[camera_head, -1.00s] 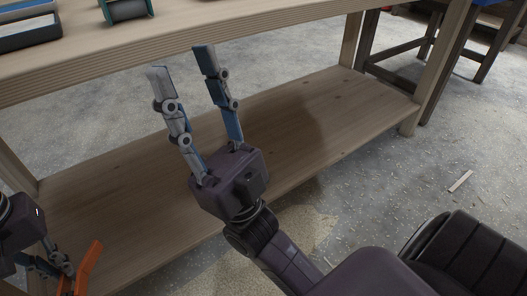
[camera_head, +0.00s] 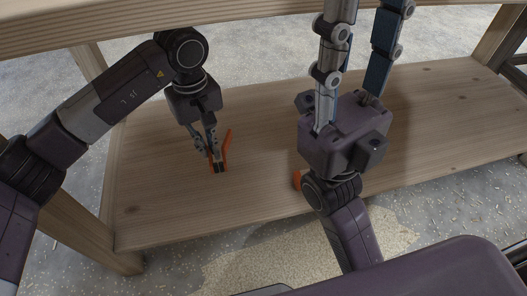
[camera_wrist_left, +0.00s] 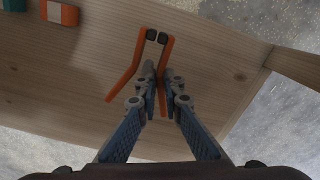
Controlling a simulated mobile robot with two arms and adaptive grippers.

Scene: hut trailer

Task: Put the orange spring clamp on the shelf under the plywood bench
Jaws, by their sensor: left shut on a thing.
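The orange spring clamp (camera_head: 227,148) is in my left gripper (camera_head: 212,147), over the shelf (camera_head: 165,200) under the plywood bench (camera_head: 150,18). Its black tips point down at the boards; I cannot tell whether they touch. In the left wrist view, the left gripper (camera_wrist_left: 158,72) is shut on one arm of the clamp (camera_wrist_left: 125,82), and the other arm sticks out to the left. My right gripper (camera_head: 358,45) is empty with its fingers apart, in front of the shelf; its fingertips are cut off by the top edge.
A small orange thing (camera_head: 297,179) is mostly hidden behind my right gripper. The left wrist view shows an orange and white thing (camera_wrist_left: 60,13) and a green thing (camera_wrist_left: 14,4) at the top left. The bench leg (camera_head: 85,235) stands at the left. Bare shelf surrounds the clamp.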

